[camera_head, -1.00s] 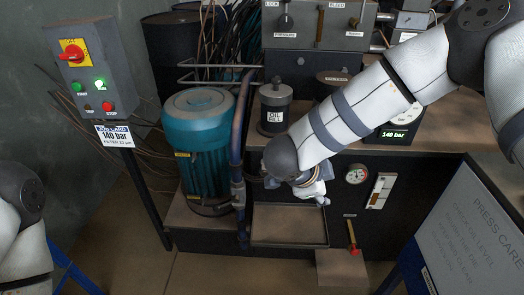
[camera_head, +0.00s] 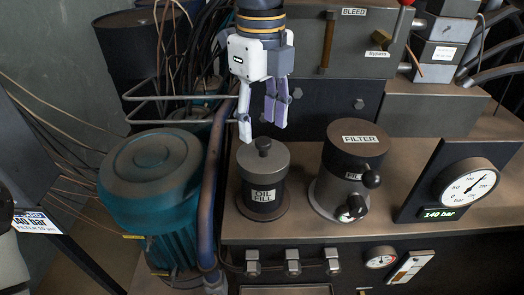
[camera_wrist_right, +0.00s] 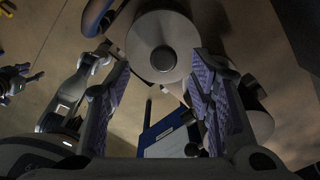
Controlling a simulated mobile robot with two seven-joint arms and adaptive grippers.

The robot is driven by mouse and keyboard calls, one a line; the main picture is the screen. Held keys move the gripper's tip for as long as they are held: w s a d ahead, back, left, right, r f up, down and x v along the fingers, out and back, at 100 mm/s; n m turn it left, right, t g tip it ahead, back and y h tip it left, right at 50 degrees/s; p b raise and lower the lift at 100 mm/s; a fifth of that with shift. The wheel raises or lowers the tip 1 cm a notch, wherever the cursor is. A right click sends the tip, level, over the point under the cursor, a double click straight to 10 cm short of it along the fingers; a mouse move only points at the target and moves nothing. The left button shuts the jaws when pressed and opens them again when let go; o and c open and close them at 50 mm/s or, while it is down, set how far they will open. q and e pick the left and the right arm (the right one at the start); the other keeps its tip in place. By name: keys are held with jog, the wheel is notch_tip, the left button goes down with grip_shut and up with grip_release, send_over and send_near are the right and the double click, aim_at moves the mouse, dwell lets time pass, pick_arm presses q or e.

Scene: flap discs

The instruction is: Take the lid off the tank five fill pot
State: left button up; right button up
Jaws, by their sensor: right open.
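The oil fill pot (camera_head: 263,198) is a dark grey cylinder labelled "OIL FILL", upright on the brown bench top. Its lid (camera_head: 280,156) is closed on it and has a round black knob (camera_head: 263,144). My right gripper (camera_head: 263,126) points down just above the knob, its two fingers apart and empty. In the right wrist view the lid (camera_wrist_right: 140,47) and its knob (camera_wrist_right: 163,58) show between the open fingertips, toward the top. My left gripper appears to be the small dark shape at the left of the right wrist view (camera_wrist_right: 18,80); its fingers are unclear.
A filter housing (camera_head: 345,180) stands right of the pot, with a pressure gauge (camera_head: 466,188) reading 140 bar beyond. A teal motor (camera_head: 150,185) and an upright pipe (camera_head: 212,180) stand close on the left. A valve block (camera_head: 345,45) is behind.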

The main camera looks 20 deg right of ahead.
aim_at(263, 140)
jog(key=f, duration=0.5)
jog(key=shift+d+f, duration=0.15)
jog(key=shift+d, duration=0.05)
grip_shut()
